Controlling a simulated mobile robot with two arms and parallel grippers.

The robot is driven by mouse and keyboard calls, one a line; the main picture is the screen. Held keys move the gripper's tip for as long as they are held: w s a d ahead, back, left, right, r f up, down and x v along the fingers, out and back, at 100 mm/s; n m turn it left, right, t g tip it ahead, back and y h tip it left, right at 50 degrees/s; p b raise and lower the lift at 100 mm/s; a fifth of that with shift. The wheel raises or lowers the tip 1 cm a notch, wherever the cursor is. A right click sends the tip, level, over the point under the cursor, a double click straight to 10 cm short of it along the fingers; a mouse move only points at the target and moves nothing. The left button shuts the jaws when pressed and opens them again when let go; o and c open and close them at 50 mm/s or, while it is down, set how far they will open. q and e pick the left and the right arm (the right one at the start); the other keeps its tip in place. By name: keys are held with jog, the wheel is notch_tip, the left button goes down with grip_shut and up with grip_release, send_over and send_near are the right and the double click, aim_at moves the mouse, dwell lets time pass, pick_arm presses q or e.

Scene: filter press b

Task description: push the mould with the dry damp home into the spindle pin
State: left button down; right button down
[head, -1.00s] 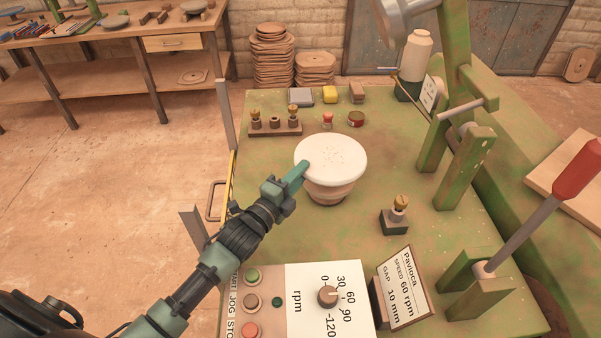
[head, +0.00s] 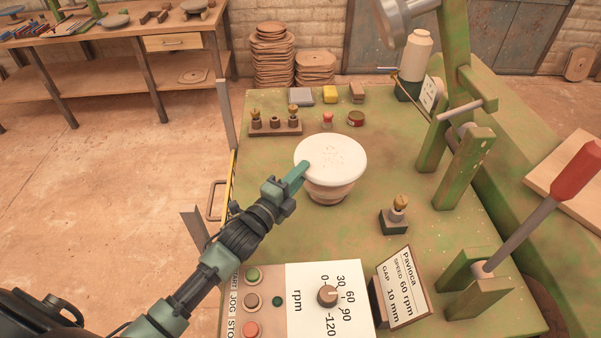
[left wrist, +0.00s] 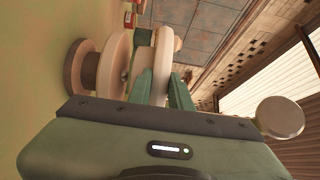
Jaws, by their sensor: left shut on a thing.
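The mould is a round white disc (head: 330,156) with small dots on its top. It sits over a pinkish-brown round spindle head (head: 330,192) in the middle of the green bench. My left gripper (head: 303,170) is at the mould's left front rim. In the left wrist view its two fingers (left wrist: 160,88) are on either side of the white mould (left wrist: 161,58), shut on it. Paler and brown discs of the spindle head (left wrist: 115,60) show left of it there. The spindle pin is hidden in the head view, so I cannot tell how deep it sits. My right gripper is out of view.
A red-handled lever (head: 540,220) and green frame (head: 455,160) rise at right. A control panel (head: 300,300) is in front.

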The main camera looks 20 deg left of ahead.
pick_arm(q)
jog(key=shift+r, duration=0.25)
jog(key=shift+f+b, duration=0.7)
jog(key=shift+f, duration=0.35)
dwell(0.5)
jog(key=c, duration=1.2)
grip_release()
jog(key=shift+f, duration=0.1)
jog(key=b+v, duration=0.1)
jog(key=v, duration=0.7)
